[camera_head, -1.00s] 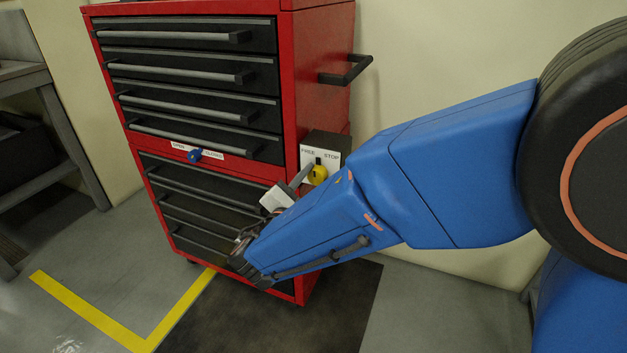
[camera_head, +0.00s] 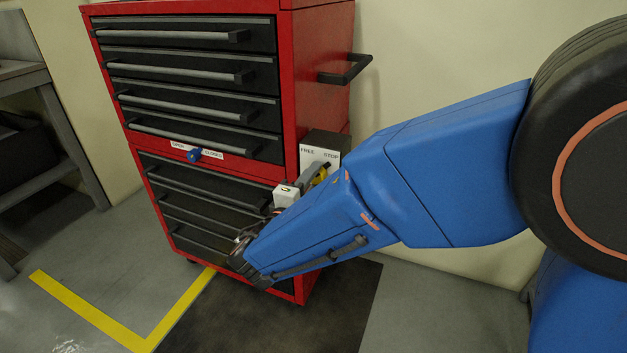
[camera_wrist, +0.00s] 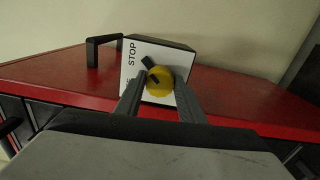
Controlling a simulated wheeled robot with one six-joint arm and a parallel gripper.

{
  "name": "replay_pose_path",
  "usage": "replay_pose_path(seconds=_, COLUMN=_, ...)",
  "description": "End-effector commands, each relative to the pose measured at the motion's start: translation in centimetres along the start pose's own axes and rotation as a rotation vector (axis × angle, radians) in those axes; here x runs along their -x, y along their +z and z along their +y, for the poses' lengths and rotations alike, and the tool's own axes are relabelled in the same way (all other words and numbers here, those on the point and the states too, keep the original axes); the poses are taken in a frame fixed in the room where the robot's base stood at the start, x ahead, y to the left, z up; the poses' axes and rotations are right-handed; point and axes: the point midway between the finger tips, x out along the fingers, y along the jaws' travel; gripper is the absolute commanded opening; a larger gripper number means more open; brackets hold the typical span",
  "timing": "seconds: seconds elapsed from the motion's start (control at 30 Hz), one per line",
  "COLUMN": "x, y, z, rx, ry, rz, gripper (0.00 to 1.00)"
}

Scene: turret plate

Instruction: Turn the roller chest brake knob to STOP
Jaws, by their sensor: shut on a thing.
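The yellow brake knob (camera_head: 320,179) sits on a white plate (camera_head: 307,158) marked FREE on the left and STOP on the right. In the head view my gripper (camera_head: 316,173) covers most of it. In the wrist view the knob (camera_wrist: 161,82) is between the two fingers of my gripper (camera_wrist: 160,88), which is shut on it. A black pointer-like bar (camera_wrist: 150,63) at the knob slants toward the STOP end of the plate. The FREE label is partly hidden there by a finger.
The plate is on a dark box (camera_head: 326,138) on the side of the red roller chest (camera_head: 308,90). A black handle (camera_head: 345,70) sticks out above it. A blue knob (camera_head: 194,155) with a label strip is on the chest front. The floor at right is clear.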

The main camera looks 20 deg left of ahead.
Motion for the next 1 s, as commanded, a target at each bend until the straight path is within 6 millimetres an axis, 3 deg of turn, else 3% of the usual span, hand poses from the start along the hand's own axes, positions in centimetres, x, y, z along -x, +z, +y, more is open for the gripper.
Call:
replay_pose_path(seconds=0.7, x=0.05, y=0.07, z=-0.21, rx=-0.067, ry=-0.003, rz=-0.002, gripper=0.13)
replay_pose_path(seconds=0.73, x=0.05, y=0.07, z=-0.22, rx=-0.067, ry=-0.003, rz=-0.001, gripper=0.42)
replay_pose_path(seconds=0.77, x=0.04, y=0.07, z=-0.21, rx=-0.067, ry=-0.003, rz=-0.001, gripper=0.5)
replay_pose_path(seconds=0.8, x=0.04, y=0.06, z=-0.2, rx=-0.067, ry=-0.003, rz=-0.001, gripper=0.54)
replay_pose_path(seconds=1.0, x=0.02, y=0.03, z=-0.12, rx=-0.068, ry=-0.002, rz=-0.001, gripper=0.54)
